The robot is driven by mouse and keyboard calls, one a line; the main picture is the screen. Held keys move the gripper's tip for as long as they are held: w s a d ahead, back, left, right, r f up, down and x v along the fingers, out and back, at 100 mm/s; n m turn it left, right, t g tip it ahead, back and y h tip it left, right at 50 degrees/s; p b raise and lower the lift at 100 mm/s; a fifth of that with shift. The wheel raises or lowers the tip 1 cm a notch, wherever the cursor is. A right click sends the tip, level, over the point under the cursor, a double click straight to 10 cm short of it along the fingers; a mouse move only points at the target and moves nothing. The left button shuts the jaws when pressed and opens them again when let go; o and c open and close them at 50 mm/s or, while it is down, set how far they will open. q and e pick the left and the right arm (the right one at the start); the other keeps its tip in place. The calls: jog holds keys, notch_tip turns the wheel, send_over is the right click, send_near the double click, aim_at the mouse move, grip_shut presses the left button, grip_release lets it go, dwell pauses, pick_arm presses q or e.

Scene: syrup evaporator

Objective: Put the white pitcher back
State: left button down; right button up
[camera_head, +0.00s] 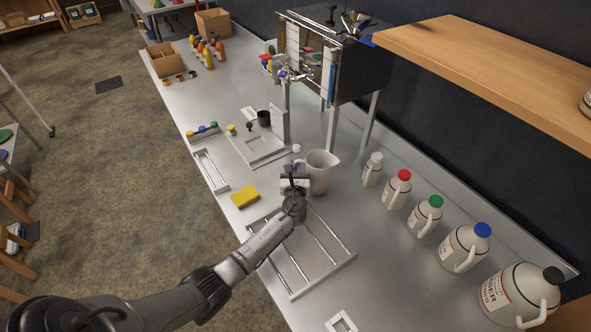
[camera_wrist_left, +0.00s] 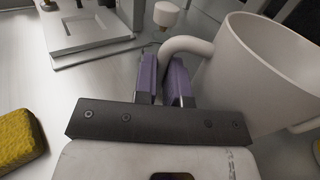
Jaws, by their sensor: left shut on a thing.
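The white pitcher (camera_head: 320,172) is upright over the middle of the steel counter, in front of the evaporator stand. I cannot tell whether its base touches the counter. My left gripper (camera_head: 296,178) is at its handle side. In the left wrist view the pitcher (camera_wrist_left: 262,72) fills the right side, and the purple fingers of my left gripper (camera_wrist_left: 166,80) are shut on its curved handle (camera_wrist_left: 188,46). My right gripper is not in view.
A yellow sponge (camera_head: 245,196) lies left of the gripper. A metal rack (camera_head: 340,262) lies in front. Several capped jugs, including a red-capped one (camera_head: 397,190), line the right side. A wooden shelf (camera_head: 480,60) overhangs the back right. The black evaporator box (camera_head: 358,68) stands behind.

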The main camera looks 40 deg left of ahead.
pick_arm(q)
jog(key=shift+f+b, duration=0.5)
jog(key=shift+f, duration=0.05)
dwell(0.4)
jog(key=c, duration=1.1)
grip_release()
jog(key=p+v, duration=0.3)
jog(key=v, duration=0.9)
jog(key=shift+s+d+p, duration=0.15)
jog(key=shift+d+p, duration=0.05)
jog(key=shift+p, duration=0.1)
jog(key=shift+s+d, duration=0.45)
